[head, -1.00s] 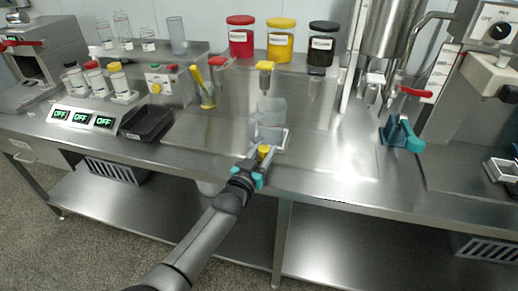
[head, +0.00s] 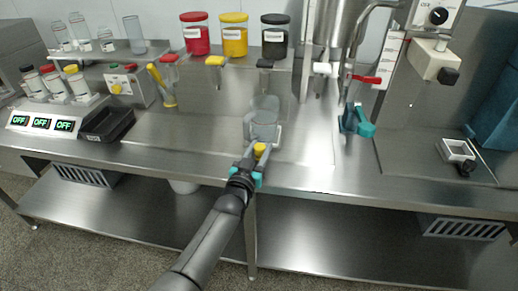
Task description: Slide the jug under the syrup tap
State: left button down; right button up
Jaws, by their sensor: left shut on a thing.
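The clear jug (head: 264,118) stands upright on the steel counter in the head view. My left gripper (head: 250,160) reaches in from the front and is shut at the jug's near side, apparently on its handle, beside a small yellow part (head: 260,149). Three taps hang below the jars at the back: a red one (head: 172,58), a yellow one (head: 215,61) and a dark one (head: 265,64). The jug shows below the dark tap in the picture; whether it is directly under the outlet I cannot tell. The jar labels are too small to read. My right gripper is out of view.
A black tray (head: 107,125) and several "OFF" displays (head: 41,122) lie to the left. A yellow-handled tool (head: 161,85) stands behind. The counter around the jug is clear.

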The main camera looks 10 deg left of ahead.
pick_arm(q)
jog(key=shift+c, duration=2.2)
grip_release()
jog(key=s+a+p, duration=0.3)
jog(key=s+p, duration=0.1)
jog(key=s, duration=1.1)
